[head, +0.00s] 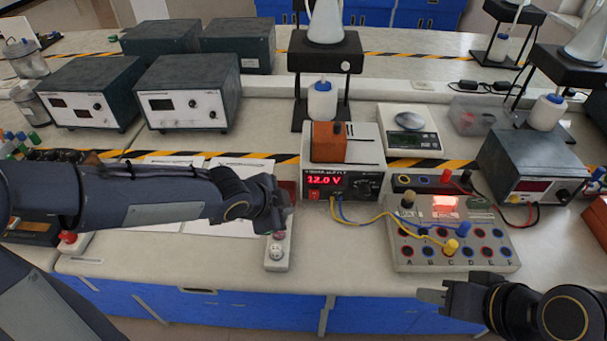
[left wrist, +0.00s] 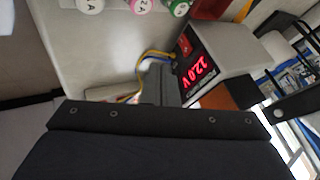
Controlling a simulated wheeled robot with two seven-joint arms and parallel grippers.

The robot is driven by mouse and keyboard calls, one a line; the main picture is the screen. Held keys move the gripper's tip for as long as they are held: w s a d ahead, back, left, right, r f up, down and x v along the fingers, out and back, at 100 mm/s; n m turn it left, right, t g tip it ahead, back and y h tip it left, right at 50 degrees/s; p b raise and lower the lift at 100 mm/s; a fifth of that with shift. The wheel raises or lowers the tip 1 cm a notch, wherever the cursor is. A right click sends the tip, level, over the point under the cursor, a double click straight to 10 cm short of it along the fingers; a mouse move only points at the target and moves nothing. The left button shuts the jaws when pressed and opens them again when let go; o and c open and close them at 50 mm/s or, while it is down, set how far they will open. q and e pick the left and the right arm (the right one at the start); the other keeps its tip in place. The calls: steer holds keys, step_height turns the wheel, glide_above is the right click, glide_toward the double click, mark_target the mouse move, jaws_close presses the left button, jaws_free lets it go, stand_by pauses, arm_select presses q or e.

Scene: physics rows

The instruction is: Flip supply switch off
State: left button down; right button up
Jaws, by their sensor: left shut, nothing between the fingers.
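The power supply (head: 358,160) is a pale box with a red lit display (head: 325,180) reading 12.0 V. Its red switch (head: 314,195) is at the lower left of the front panel. The supply (left wrist: 225,45), lit display and red switch (left wrist: 185,45) also show in the left wrist view, turned sideways. My left gripper (head: 284,208) is shut and empty, just left of the supply front and apart from the switch. Its grey fingers (left wrist: 162,85) show in the left wrist view. My right gripper (head: 432,296) is low at the front right, its finger gap unclear.
An orange-brown block (head: 343,141) sits on the supply. Yellow and blue leads run to a socket board (head: 455,255) with a glowing red part. A pale strip (head: 277,255) with round buttons lies below my left gripper. A scale (head: 408,130) stands behind.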

mark_target(314, 196)
arm_select(q)
steer(key=shift+w+d+m, duration=0.3)
steer(key=shift+w+d, duration=0.05)
steer(key=shift+d, duration=0.1)
arm_select(e)
steer(key=shift+w, duration=0.25)
arm_select(q)
steer(key=shift+f, duration=0.1)
